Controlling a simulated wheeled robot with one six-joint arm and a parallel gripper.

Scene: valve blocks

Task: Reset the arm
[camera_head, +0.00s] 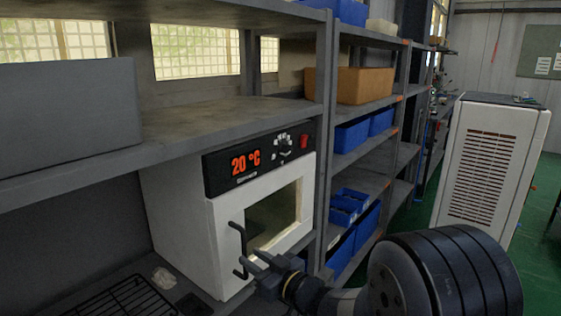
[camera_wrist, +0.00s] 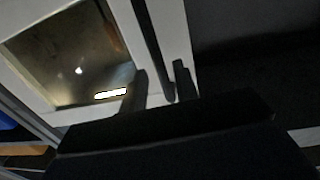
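My gripper (camera_head: 258,262) is at the front of a white oven (camera_head: 185,228), beside the lower end of its black door handle (camera_head: 238,248). In the wrist view my gripper (camera_wrist: 162,82) has its two dark fingers apart. The dark handle bar (camera_wrist: 148,40) runs down between them, with some gap visible. Whether a finger touches the bar I cannot tell. The oven door with its window (camera_wrist: 75,55) looks shut. The oven's display (camera_head: 245,162) reads 20 °C.
The oven stands in a grey shelf rack (camera_head: 327,130) with a shelf board above it. Blue bins (camera_head: 352,135) and an orange box (camera_head: 350,85) sit on shelves to the right. A black wire rack (camera_head: 125,298) lies at lower left. A white cabinet (camera_head: 490,165) stands at right on green floor.

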